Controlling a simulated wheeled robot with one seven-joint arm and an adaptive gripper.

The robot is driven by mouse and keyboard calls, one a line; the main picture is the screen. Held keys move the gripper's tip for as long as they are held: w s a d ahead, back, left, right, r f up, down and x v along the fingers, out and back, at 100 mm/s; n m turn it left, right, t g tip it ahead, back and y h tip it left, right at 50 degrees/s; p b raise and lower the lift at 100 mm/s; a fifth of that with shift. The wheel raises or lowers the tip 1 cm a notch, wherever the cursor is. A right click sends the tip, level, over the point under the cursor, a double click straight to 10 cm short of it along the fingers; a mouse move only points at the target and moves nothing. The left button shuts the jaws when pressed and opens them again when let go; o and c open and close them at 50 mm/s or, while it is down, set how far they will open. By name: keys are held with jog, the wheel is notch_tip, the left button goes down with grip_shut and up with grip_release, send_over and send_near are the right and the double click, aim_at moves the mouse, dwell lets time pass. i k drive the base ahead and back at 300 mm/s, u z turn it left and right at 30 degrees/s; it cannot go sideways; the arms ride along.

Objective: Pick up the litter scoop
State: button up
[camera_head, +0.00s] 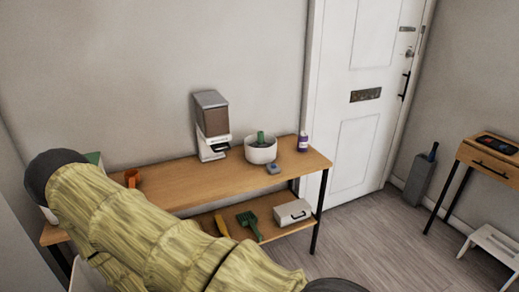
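A green tool that looks like the litter scoop (249,221) lies on the lower shelf of the wooden table (165,185), its broad end toward the back and its handle toward the front. A second green item (261,137) stands up inside a white bowl on the tabletop; its lower part is hidden by the bowl. My arm, in a yellowish cover, crosses the lower left of the view and hides the left part of the table and shelf. My gripper is not in view.
A yellow-handled item (222,226) and a white box (292,212) flank the scoop. On the tabletop are a dispenser (211,125), the white bowl (261,153), a purple bottle (303,142) and an orange cup (132,177). Open floor (370,225) lies right of the table.

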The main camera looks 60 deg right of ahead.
aim_at(247, 218)
jog(key=z, duration=1.95)
jog(key=k, duration=0.6)
jog(key=u, duration=0.65)
jog(key=i, duration=0.4)
jog(key=u, duration=0.8)
jog(key=i, duration=1.35)
jog(key=z, duration=1)
jog(key=i, duration=0.3)
jog(key=z, duration=0.45)
